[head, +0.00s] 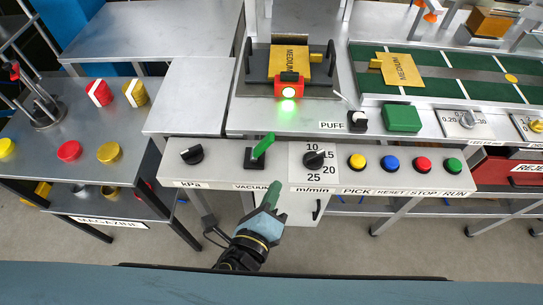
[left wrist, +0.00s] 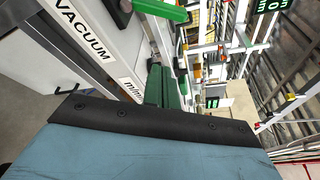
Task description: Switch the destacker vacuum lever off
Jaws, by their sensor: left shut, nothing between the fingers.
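The vacuum lever (head: 263,146) is a green handle on a dark base, above the VACUUM label on the grey control panel (head: 225,177). In the head view its handle slants up to the right. A green handle, seemingly this lever (left wrist: 160,10), shows at the top of the left wrist view, cut by the edge. My left gripper (head: 274,190) has green fingertips and is shut and empty. It is just in front of the panel, below the lever and apart from it. Its fingers (left wrist: 158,86) also show in the left wrist view. My right gripper is not in view.
A kPa knob (head: 192,155) sits left of the lever and an m/min dial (head: 316,159) right of it. Yellow, blue, red (head: 422,163) and green buttons follow. Behind are a lit stack holder (head: 288,88) and a green conveyor (head: 440,62). A magazine table (head: 85,190) stands left.

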